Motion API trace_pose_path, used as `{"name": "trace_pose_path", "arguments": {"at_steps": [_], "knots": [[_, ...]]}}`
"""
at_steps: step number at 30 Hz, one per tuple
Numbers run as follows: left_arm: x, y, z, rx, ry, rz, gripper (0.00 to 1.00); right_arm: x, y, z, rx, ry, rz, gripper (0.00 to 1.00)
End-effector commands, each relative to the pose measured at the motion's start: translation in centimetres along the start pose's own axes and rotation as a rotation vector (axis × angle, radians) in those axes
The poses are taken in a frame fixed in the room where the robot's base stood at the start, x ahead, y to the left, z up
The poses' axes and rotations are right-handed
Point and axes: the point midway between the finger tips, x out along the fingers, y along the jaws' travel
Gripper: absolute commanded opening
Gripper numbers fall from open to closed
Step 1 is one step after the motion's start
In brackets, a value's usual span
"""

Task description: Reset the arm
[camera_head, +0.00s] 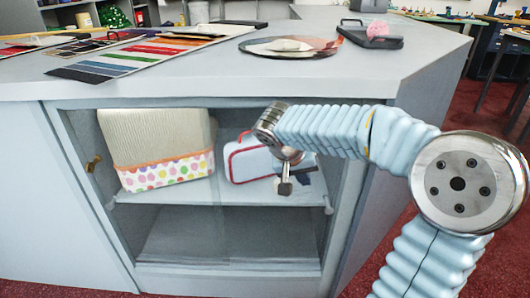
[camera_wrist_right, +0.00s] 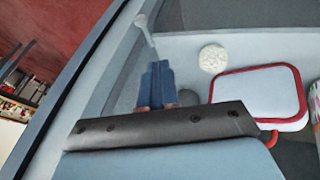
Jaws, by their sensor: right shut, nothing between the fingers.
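My right arm reaches in from the right in the head view and bends down in front of the cabinet (camera_head: 230,222). My right gripper (camera_head: 284,188) hangs by the shelf, in front of a white case with red trim (camera_head: 248,160). In the right wrist view its blue fingers (camera_wrist_right: 157,66) are together with nothing held. The red-trimmed case (camera_wrist_right: 262,98) shows to their right in that view, apart from them. My left gripper is not in view.
A tall cream box with a dotted band (camera_head: 165,170) stands left on the shelf (camera_head: 150,196). The lower compartment looks empty. On the counter (camera_head: 215,78) lie colour strips (camera_head: 125,62), a round board (camera_head: 300,50) and a dark tray with a pink item (camera_head: 372,40).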

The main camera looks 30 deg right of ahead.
Motion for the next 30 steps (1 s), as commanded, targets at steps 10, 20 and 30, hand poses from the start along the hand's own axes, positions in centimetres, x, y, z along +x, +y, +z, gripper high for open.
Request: {"name": "trace_pose_path", "arguments": {"at_steps": [10, 20, 30], "knots": [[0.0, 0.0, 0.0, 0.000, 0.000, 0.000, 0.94, 1.5, -3.0, 1.1, -0.083, -0.027, -0.046, 0.00], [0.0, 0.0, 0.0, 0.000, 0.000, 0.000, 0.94, 12.8, -21.3, 16.4, -0.490, -0.268, -0.485, 0.00], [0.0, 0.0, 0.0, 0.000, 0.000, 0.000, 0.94, 20.0, -28.0, 34.9, -0.459, -0.368, -0.791, 0.00]]}}
